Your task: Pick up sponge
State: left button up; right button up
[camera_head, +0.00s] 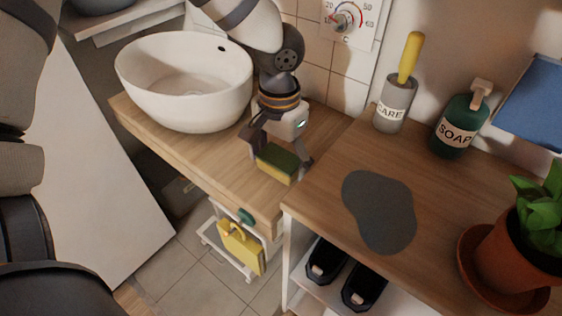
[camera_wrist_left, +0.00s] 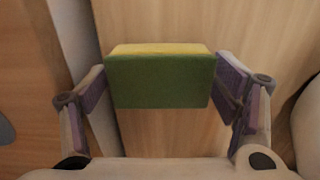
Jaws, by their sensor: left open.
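The sponge (camera_head: 277,163), green with a yellow layer, is at the edge of the wooden washbasin counter. My left gripper (camera_head: 281,158) reaches down over it from above, with one finger on each side. In the left wrist view the sponge (camera_wrist_left: 160,78) lies between the two open fingers of the left gripper (camera_wrist_left: 163,88). The fingers are very close to its ends; I cannot tell whether they touch it. My right gripper is not in view.
A white basin (camera_head: 185,90) stands on the counter (camera_head: 205,150) left of the gripper. The higher wooden shelf top (camera_head: 320,195) at right holds a CARE brush holder (camera_head: 394,105), a SOAP bottle (camera_head: 460,128) and a potted plant (camera_head: 510,250). A yellow item (camera_head: 241,248) hangs below the counter.

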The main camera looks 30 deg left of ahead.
pick_arm(q)
jog(key=c, duration=0.7)
jog(key=shift+r, duration=0.1)
